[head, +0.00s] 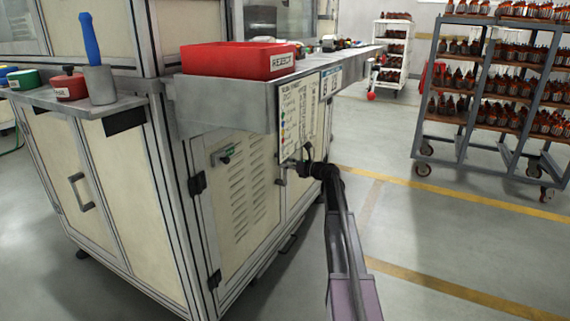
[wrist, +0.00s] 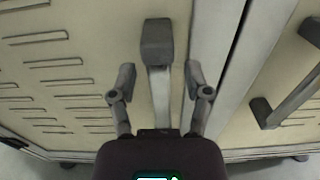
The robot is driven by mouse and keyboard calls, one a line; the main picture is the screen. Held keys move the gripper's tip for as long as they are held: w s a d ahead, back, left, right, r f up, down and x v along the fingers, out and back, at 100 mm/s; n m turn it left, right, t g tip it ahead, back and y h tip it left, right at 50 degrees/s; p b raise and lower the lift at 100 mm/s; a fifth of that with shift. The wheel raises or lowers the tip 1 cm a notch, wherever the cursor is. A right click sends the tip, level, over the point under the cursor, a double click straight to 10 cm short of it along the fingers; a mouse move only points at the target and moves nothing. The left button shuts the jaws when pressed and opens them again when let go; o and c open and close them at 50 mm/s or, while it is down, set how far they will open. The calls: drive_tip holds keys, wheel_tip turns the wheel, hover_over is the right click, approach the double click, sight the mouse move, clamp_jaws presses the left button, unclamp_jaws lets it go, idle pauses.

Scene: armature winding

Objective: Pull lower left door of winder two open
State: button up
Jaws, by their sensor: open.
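The cream lower left door (head: 237,180) with louvre slots is on the machine side below the grey shelf. Its black hinges are along its left edge, and it looks closed. In the wrist view the louvred door panel (wrist: 45,75) fills the left part. Its grey bar handle (wrist: 157,42) stands out near the door's right edge. My gripper (wrist: 159,78) is open, with one finger on each side of the handle; neither clearly touches it. In the head view my gripper (head: 300,165) is at the door's right edge, and my wrist partly hides it.
A second door (head: 297,198) adjoins on the right; its handle (wrist: 285,95) shows in the wrist view. A red reject bin (head: 235,62) sits on the shelf above. A hanging chart (head: 300,110) is just above my gripper. The floor in front is clear; a wheeled rack stands farther right.

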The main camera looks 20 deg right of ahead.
drive_tip(key=shift+w+a, duration=0.15)
drive_tip(key=shift+w, duration=0.05)
drive_tip(key=shift+c, duration=0.2)
clamp_jaws()
drive_tip(key=shift+s+a, duration=0.1)
drive_tip(key=shift+a, duration=0.05)
